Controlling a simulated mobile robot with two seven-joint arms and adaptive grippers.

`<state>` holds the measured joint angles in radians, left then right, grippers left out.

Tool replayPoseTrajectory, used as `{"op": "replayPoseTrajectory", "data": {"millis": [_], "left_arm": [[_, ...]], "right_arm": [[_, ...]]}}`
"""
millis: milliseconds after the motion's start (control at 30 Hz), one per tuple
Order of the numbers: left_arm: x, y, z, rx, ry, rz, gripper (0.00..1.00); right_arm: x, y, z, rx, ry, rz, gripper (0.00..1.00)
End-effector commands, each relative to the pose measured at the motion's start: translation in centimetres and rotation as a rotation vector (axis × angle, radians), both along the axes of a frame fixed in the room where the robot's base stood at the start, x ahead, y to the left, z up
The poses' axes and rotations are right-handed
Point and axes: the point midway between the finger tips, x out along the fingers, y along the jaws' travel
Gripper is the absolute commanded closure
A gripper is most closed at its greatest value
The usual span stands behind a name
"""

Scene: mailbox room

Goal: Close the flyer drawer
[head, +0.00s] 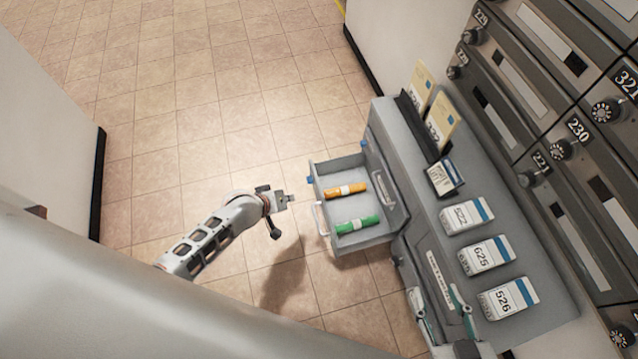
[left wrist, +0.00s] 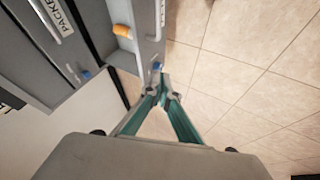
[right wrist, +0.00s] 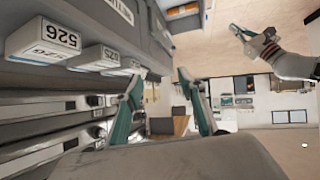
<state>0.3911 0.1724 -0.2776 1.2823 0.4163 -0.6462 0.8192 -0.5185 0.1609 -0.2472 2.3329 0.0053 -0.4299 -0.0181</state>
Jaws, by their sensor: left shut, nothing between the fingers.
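The grey flyer drawer (head: 335,179) stands pulled out from the counter unit in the head view. An orange roll (head: 345,190) and a green roll (head: 357,224) lie inside it. Its pale handle (head: 319,217) is on the front panel. My left gripper (head: 288,199) is shut and empty, just outside the drawer front near the handle. In the left wrist view its fingertips (left wrist: 161,84) are by the drawer's corner (left wrist: 150,62); whether they touch cannot be told. My right gripper (head: 440,299) is open and empty over the counter's near end; its spread fingers also show in the right wrist view (right wrist: 160,88).
The grey counter (head: 420,200) carries several numbered mail stacks (head: 487,256) and a rack of envelopes (head: 432,120). Numbered mailboxes (head: 570,140) line the wall at right. The tiled floor (head: 190,110) left of the drawer is clear. A pale wall (head: 45,110) stands at far left.

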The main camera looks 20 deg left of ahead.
Motion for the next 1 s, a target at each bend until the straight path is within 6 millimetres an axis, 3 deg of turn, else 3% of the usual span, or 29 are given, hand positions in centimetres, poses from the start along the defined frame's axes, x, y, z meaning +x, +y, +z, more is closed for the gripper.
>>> {"op": "replayPoseTrajectory", "data": {"millis": [233,633,800,1000], "left_arm": [[1.2,-0.5,-3.2,-0.001,0.012,0.001,1.0],[4.9,-1.8,-8.9,0.0,0.014,-0.001,1.0],[6.9,-3.9,-8.1,-0.002,0.002,-0.001,1.0],[7.8,-5.0,-7.8,0.0,-0.001,0.0,1.0]], "right_arm": [[0.2,1.5,0.0,0.055,-0.004,-0.005,0.6],[1.7,4.3,2.3,0.214,-0.053,-0.037,0.6],[1.4,5.5,2.3,0.289,-0.042,-0.056,0.6],[1.3,6.1,2.3,0.336,-0.035,-0.072,0.6]]}}
